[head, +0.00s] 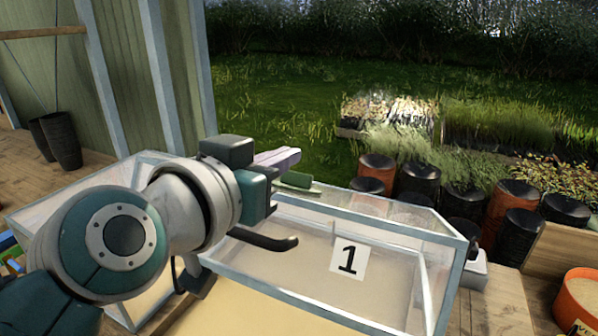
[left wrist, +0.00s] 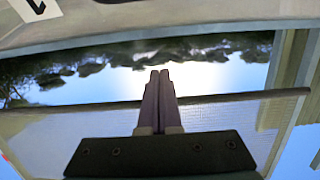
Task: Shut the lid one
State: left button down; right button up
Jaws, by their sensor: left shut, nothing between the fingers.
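A clear glazed case (head: 455,262) with a pale blue-grey frame stands in front of me in the head view. A white card with a black 1 (head: 349,260) is on its clear panel; part of the card (left wrist: 38,8) also shows at the top left of the left wrist view. I cannot tell clearly which pane is the lid. My left gripper (head: 296,168) is over the case's far left part, and its arm hides much of that side. Its fingers (left wrist: 160,75) are shut together with nothing between them. My right gripper is not in view.
Several black and orange pots (head: 418,182) stand behind and right of the case. A wooden deck (head: 495,303) and an orange tub (head: 580,296) are at the right. A green wall with pale posts (head: 160,75) rises at the left, with dark pots (head: 60,140) beside it.

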aim_at(279, 219)
pick_arm(q)
jog(key=shift+s+a+f, duration=0.1)
jog(key=shift+s+f, duration=0.15)
jog(key=shift+f, duration=0.7)
jog(key=shift+s+a+f, duration=0.1)
jog(key=shift+s+f, duration=0.15)
jog(key=shift+f, duration=0.65)
jog(key=shift+f, duration=0.1)
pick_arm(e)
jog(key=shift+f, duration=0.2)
